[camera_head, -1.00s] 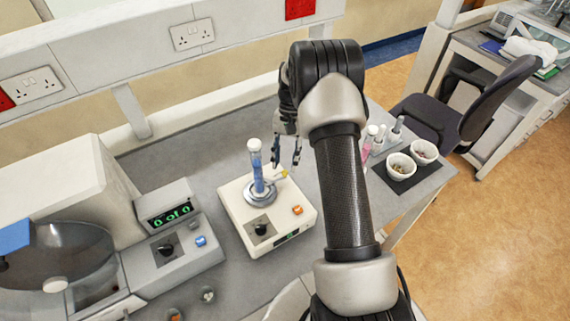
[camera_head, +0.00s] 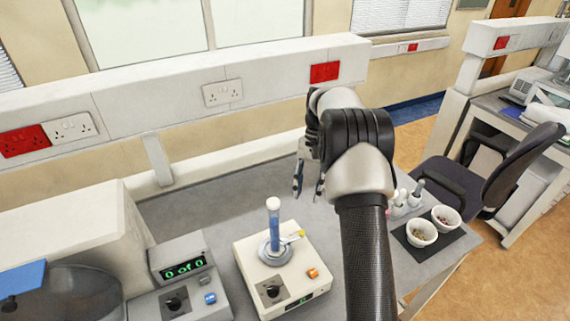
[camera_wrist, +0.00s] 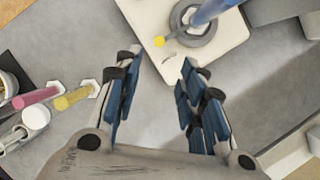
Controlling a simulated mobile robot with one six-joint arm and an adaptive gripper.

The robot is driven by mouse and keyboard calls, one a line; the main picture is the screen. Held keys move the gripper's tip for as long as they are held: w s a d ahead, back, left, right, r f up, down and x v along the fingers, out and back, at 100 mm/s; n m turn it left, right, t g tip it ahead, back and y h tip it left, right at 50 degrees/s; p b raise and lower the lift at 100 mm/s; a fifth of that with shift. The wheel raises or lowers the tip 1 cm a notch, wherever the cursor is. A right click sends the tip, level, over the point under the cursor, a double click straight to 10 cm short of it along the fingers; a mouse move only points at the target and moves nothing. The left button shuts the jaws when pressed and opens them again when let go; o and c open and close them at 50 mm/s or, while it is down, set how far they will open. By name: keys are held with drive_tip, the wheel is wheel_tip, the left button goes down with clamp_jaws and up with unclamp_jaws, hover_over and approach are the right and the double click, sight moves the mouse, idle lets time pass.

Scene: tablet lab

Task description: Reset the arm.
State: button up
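My gripper (camera_head: 308,178) hangs above the grey bench, to the right of and behind the cream stirrer-like device (camera_head: 252,272). Its blue-padded fingers are apart with nothing between them; the wrist view shows the same open gap (camera_wrist: 152,115). A clear tube of blue liquid with a white cap (camera_head: 274,222) stands upright on the round grey holder of the device, apart from my gripper. A small yellow-tipped piece (camera_head: 298,235) sticks out beside the tube; the yellow tip also shows in the wrist view (camera_wrist: 158,42).
A dark chair (camera_head: 500,180) is past the bench. The bench behind the device is clear.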

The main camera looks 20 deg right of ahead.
drive_tip(key=shift+a+r, duration=0.1)
drive_tip(key=s+a+r+n+t+h+b, duration=0.2)
drive_tip(key=s+a+r+n+t+b, duration=0.3)
drive_tip(key=s+a+r, duration=0.7)
drive_tip(key=s+a+f+n+t+b, duration=0.1)
drive_tip(key=s+a+f+b, duration=0.2)
drive_tip(key=s, duration=0.5)
drive_tip(key=s+a+f+n+t+h+b, duration=0.1)
drive_tip(key=s+a+f+n+t+b, duration=0.1)
drive_tip(key=s, duration=0.7)
drive_tip(key=shift+a+f+b, duration=0.5)
drive_tip(key=shift+a+f, duration=0.1)
drive_tip(key=shift+f, duration=0.2)
drive_tip(key=shift+c, duration=0.3)
